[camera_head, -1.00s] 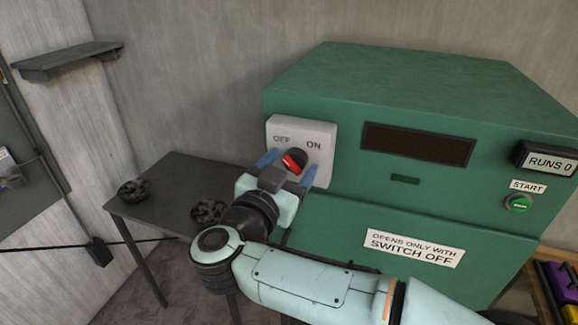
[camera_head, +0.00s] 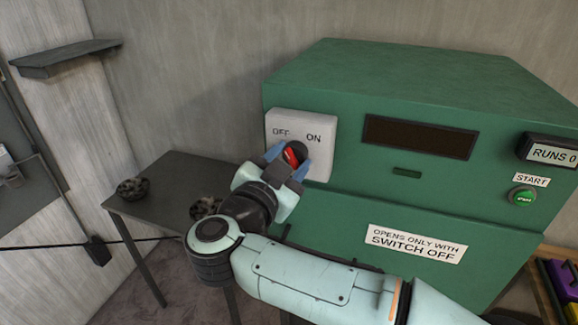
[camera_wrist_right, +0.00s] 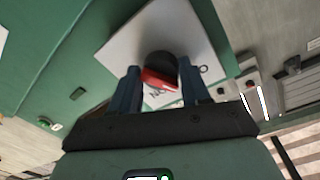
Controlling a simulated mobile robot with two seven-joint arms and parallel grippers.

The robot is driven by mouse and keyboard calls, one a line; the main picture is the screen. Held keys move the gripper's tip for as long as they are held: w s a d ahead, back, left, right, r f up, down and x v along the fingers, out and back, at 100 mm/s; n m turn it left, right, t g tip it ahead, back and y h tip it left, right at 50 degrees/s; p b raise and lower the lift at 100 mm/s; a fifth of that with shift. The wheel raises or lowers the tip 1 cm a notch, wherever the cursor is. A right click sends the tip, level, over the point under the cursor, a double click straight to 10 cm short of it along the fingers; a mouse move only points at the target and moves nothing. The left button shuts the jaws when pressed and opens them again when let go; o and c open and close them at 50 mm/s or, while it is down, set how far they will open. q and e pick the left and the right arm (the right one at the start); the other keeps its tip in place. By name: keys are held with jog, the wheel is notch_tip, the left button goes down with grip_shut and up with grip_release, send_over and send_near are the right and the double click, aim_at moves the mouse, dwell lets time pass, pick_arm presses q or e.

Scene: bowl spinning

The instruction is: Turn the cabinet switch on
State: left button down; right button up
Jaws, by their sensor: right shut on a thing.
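The cabinet (camera_head: 410,90) is a large green box on the right of the head view. Its switch is a red and black knob (camera_head: 292,156) on a white plate (camera_head: 318,126) marked OFF on the left and ON on the right. My right gripper (camera_head: 288,162) is at the plate, shut on the knob, with a blue finger on each side. In the right wrist view the red knob (camera_wrist_right: 160,78) sits between the two fingers (camera_wrist_right: 160,92). The knob's exact angle is partly hidden by the fingers. My left gripper is not in view.
A dark table (camera_head: 170,185) with two dark bowls, one at left (camera_head: 133,189) and one partly behind my arm (camera_head: 205,207), stands left of the cabinet. A shelf (camera_head: 65,58) hangs upper left.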

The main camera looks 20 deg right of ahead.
jog(key=m+b, duration=0.1)
jog(key=m, duration=0.2)
jog(key=shift+m+b, duration=0.3)
jog(key=m+b, duration=0.1)
jog(key=m, duration=0.2)
jog(key=shift+r+y, duration=0.1)
jog(key=shift+y, duration=0.2)
jog(key=m+b, duration=0.2)
jog(key=m, duration=0.2)
jog(key=shift+r+m+y, duration=0.1)
jog(key=shift+m+y, duration=0.2)
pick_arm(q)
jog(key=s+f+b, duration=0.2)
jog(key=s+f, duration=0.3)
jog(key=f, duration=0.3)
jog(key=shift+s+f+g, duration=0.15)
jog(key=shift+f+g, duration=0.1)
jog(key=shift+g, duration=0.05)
pick_arm(e)
jog(key=shift+r+m, duration=0.15)
jog(key=shift+m, duration=1.35)
jog(key=shift+d, duration=0.1)
jog(key=o, duration=1)
